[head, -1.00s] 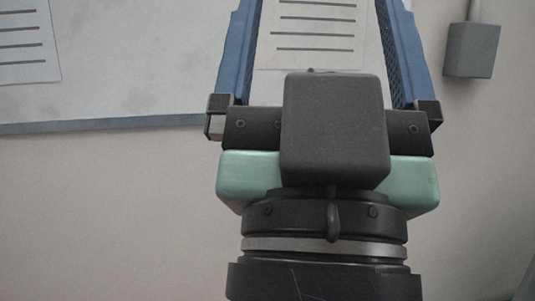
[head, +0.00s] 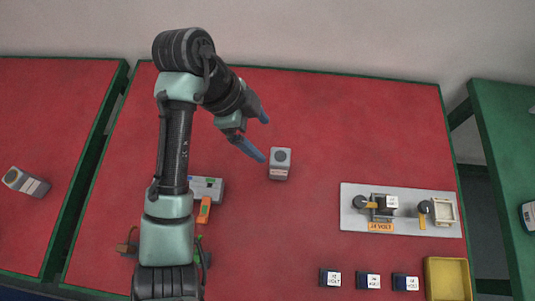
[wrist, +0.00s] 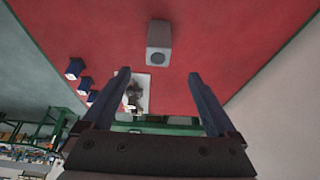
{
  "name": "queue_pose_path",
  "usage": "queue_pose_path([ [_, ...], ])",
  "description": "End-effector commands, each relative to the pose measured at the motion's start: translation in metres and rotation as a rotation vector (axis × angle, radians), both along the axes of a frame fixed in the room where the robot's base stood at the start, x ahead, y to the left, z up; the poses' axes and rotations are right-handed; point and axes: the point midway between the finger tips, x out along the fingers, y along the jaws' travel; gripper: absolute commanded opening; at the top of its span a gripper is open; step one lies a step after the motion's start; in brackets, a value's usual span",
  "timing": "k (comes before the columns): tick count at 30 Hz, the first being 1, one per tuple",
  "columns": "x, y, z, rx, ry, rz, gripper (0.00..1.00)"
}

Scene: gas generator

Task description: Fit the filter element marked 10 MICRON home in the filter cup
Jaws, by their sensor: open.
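I cannot make out a filter element marked 10 MICRON or a filter cup in either view. My gripper (head: 263,138) is open and empty above the red table, pointing right in the head view. A grey block with a dark round face (head: 280,164) is just beyond its lower finger, with a gap in the picture. In the wrist view the same block (wrist: 159,42) lies above and between the open fingertips of my gripper (wrist: 159,75). No label on the block can be read.
A pale panel (head: 350,222) holds switches and an orange voltage tag. Several dark labelled blocks (head: 330,278) and a yellow tray (head: 448,268) line the front. A grey device (head: 213,185) is beside my arm. The table's upper right is clear.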

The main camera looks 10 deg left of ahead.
Motion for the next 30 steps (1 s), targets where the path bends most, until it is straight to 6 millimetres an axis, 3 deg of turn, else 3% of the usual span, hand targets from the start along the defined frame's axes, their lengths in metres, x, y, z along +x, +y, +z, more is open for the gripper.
queue_pose_path([
  [10,-0.005,-0.022,-0.06,-0.007,0.017,-0.02,0.93],
  [19,-0.004,-0.03,-0.079,-0.004,0.014,-0.015,0.93],
  [30,-0.003,-0.045,-0.121,-0.003,0.015,-0.014,0.93],
])
